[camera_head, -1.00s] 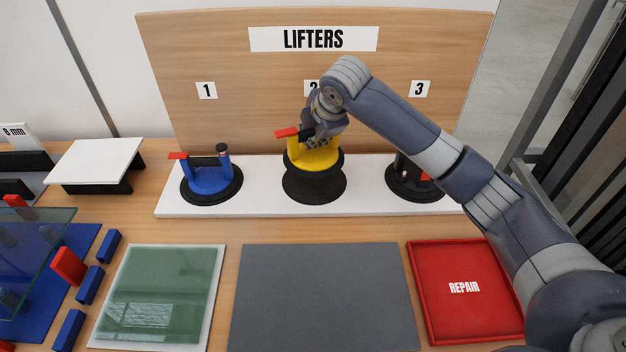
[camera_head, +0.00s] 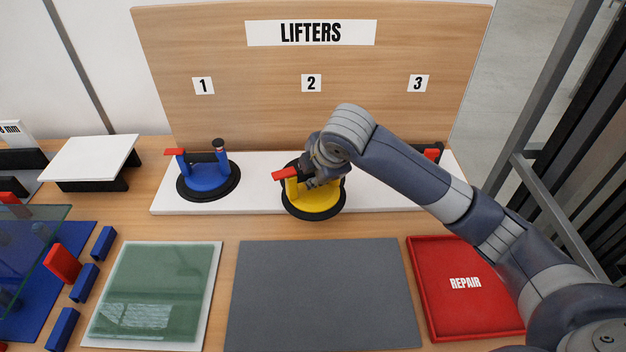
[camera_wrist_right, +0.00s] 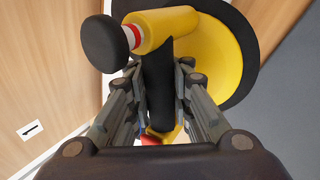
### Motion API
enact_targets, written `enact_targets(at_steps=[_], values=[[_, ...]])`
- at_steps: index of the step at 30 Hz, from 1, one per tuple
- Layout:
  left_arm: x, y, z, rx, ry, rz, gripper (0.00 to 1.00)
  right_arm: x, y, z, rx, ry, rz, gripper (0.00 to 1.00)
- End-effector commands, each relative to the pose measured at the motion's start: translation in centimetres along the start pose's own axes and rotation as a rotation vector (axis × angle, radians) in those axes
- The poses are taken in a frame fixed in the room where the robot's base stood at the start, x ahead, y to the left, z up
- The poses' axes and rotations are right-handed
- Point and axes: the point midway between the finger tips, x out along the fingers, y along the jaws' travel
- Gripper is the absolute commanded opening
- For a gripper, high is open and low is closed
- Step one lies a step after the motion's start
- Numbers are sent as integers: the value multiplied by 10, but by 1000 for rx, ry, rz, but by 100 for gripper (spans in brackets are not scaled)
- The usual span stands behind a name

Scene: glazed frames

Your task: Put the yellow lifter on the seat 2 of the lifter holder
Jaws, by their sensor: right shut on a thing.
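The yellow lifter (camera_head: 322,203), with its round black base and red lever, appears at the middle of the white lifter holder (camera_head: 255,201), below the number 2 sign (camera_head: 311,83). Its base overlaps the holder's front edge in the head view. My right gripper (camera_head: 314,178) is shut on its black handle. In the wrist view, the fingers (camera_wrist_right: 160,112) flank the handle, with the yellow body (camera_wrist_right: 213,55) beyond. Seat 2 is hidden; I cannot tell whether the lifter touches it. My left gripper is not in view.
A blue lifter (camera_head: 207,178) stands at seat 1. A dark lifter (camera_head: 435,150) at seat 3 is mostly hidden by my right arm. A grey mat (camera_head: 322,295), a green glass panel (camera_head: 155,292) and a red REPAIR tray (camera_head: 465,310) lie in front.

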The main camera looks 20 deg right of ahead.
Motion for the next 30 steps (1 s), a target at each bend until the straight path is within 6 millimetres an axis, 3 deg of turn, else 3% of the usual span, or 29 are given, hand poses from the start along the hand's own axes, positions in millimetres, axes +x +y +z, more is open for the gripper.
enact_targets(at_steps=[6,16,23,30], values=[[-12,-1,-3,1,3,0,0,21,37,16,3,1,7,0],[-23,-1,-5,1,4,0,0,53,75,36,1,3,7,0],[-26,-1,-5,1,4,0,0,62,84,41,-2,4,8,0],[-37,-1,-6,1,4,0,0,82,71,41,-1,4,4,0]])
